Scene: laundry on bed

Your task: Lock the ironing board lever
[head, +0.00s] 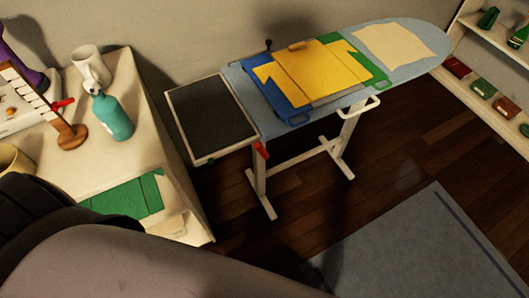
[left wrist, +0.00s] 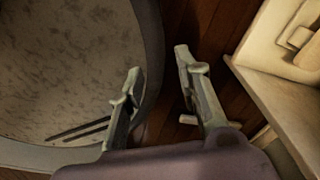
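The ironing board (head: 236,78) stands in the middle of the head view, with a light blue cover and white legs. A red lever (head: 261,150) shows under its near left end, beside the dark iron rest (head: 212,115). I cannot tell whether the lever is locked. My right gripper is in neither view.
A yellow shirt (head: 315,72) lies on a blue and green folding board (head: 288,110); a cream cloth (head: 394,44) lies beyond. A side table (head: 100,178) with a teal bottle (head: 112,117) stands left. A grey rug (head: 420,250) and open wooden floor lie in front.

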